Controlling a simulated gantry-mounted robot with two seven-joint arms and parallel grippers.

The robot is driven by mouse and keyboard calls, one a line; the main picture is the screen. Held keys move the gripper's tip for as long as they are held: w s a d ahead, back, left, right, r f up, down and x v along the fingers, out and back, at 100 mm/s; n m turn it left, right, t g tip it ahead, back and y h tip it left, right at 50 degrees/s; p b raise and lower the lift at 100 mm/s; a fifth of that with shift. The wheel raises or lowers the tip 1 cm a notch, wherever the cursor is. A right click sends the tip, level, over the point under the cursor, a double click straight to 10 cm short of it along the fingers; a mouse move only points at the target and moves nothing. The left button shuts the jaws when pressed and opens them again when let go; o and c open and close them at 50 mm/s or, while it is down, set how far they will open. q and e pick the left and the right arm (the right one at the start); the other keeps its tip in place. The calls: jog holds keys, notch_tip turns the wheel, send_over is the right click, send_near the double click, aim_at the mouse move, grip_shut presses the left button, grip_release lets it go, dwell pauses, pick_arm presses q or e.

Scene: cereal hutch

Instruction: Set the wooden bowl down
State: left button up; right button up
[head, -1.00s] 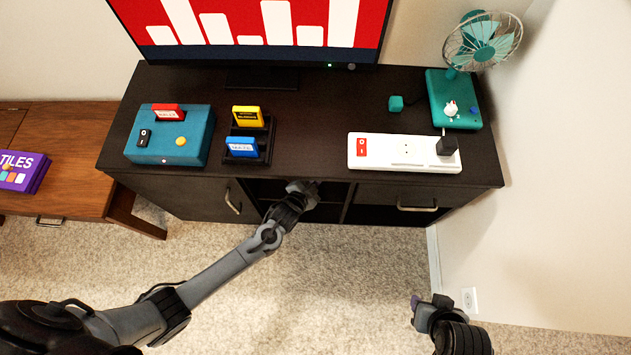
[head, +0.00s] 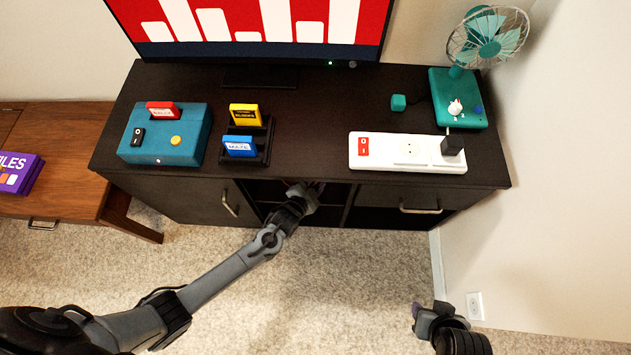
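I do not see a wooden bowl in the head view. My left gripper (head: 309,190) reaches into the dark open compartment (head: 268,190) at the front of the dark cabinet, below its top edge. Its fingertips are in shadow and partly hidden by the wrist, so I cannot tell whether they hold anything. My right gripper (head: 428,312) is low at the right, above the carpet and apart from the cabinet. Its finger opening is not clear.
Cabinet handles (head: 420,208) stick out. A wooden table (head: 70,150) stands left; a wall closes the right.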

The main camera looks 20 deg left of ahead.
pick_arm(q)
jog(key=shift+s+r+p, duration=0.3)
jog(key=shift+s+p, duration=0.1)
jog(key=s+a+r+n+g+p, duration=0.1)
jog(key=s+a+r+n+g, duration=0.1)
jog(key=s+r, duration=0.5)
jog(key=s+a+r+n+g+y+p, duration=0.1)
jog(key=s+a+r+n+g+p, duration=0.1)
jog(key=s+r+g, duration=0.2)
jog(key=s+a+r+n+g+p, duration=0.2)
jog(key=s+r+n+g, duration=0.1)
jog(key=s+r, duration=0.7)
jog(key=s, duration=0.4)
jog(key=shift+g+y, duration=0.3)
jog(key=shift+g, duration=0.1)
jog(key=shift+r, duration=0.15)
